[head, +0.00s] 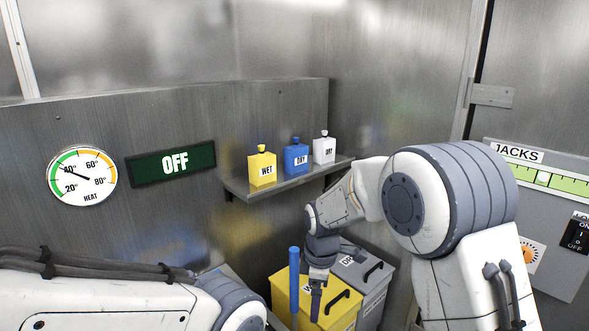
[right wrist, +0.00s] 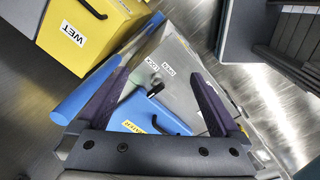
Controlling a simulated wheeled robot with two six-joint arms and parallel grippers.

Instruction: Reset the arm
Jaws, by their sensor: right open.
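My right arm (head: 440,200) reaches in from the right in the head view and bends down at the wrist. Its gripper (head: 317,292) hangs above the yellow WET bin, close to an upright blue bar (head: 294,285). In the right wrist view the two dark fingers of this gripper (right wrist: 158,82) are spread apart with nothing held between them. My left arm (head: 95,295) crosses the lower left of the head view; its gripper is out of the picture.
A yellow bin (head: 338,320) and a grey bin (head: 376,288) stand below. Yellow (head: 262,167), blue (head: 296,156) and white (head: 324,148) bottles stand on a shelf (head: 290,182). The sign (head: 172,163) reads OFF. A blue box (right wrist: 140,112) shows below the gripper. A JACKS panel (head: 545,200) is at right.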

